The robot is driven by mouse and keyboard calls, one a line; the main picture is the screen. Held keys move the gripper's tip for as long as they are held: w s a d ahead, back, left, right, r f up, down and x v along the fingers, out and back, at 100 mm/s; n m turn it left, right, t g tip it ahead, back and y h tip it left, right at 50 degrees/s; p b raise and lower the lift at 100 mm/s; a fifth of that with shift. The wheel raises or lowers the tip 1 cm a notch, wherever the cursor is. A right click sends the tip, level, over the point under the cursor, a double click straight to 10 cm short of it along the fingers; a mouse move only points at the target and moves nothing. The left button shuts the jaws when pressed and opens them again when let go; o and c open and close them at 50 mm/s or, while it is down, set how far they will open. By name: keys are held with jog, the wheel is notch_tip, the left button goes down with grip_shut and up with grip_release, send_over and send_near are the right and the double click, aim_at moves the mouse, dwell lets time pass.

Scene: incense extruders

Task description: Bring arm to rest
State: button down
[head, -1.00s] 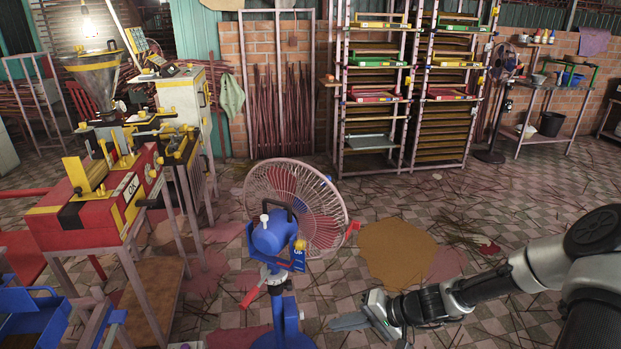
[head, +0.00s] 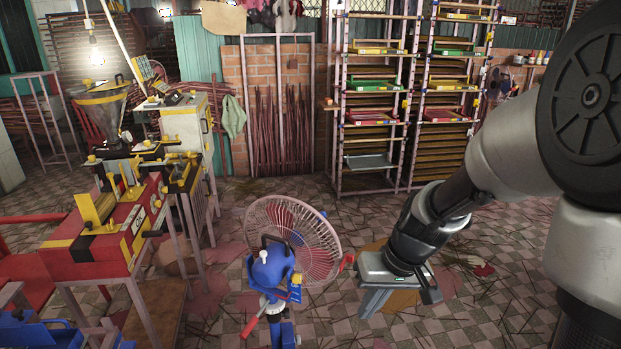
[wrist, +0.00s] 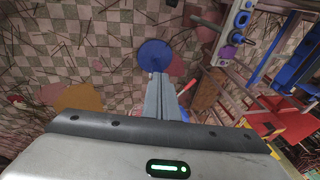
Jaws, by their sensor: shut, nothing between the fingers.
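My gripper (head: 374,303) is at the lower middle right of the head view, at the end of my bent arm. It points down over the checkered floor, to the right of the blue fan (head: 270,268). In the wrist view my gripper (wrist: 158,78) shows its fingers together, with nothing between them. The fan's round blue base (wrist: 154,54) shows on the floor beyond the fingertips. My arm fills the right side of the head view and hides part of the shelves and the back right area.
A red and yellow extruder machine (head: 110,240) stands on a metal frame at the left. Tall racks with trays (head: 372,117) stand against the back wall. A brown patch (wrist: 80,97) lies on the floor. The floor between the fan and the racks (head: 310,190) is mostly clear.

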jog(key=s+d+r+t+h+p, duration=0.1)
jog(key=s+r+p, duration=0.4)
jog(key=r, duration=0.9)
jog(key=s+d+r+m+t+h+p, duration=0.1)
jog(key=s+r+p, duration=0.4)
jog(key=r, duration=0.9)
jog(key=s+d+t, duration=0.1)
jog(key=s+t, duration=0.1)
jog(key=s, duration=0.1)
jog(key=shift+s+m+h, duration=0.3)
jog(key=shift+s+h, duration=0.1)
jog(key=shift+r, duration=0.1)
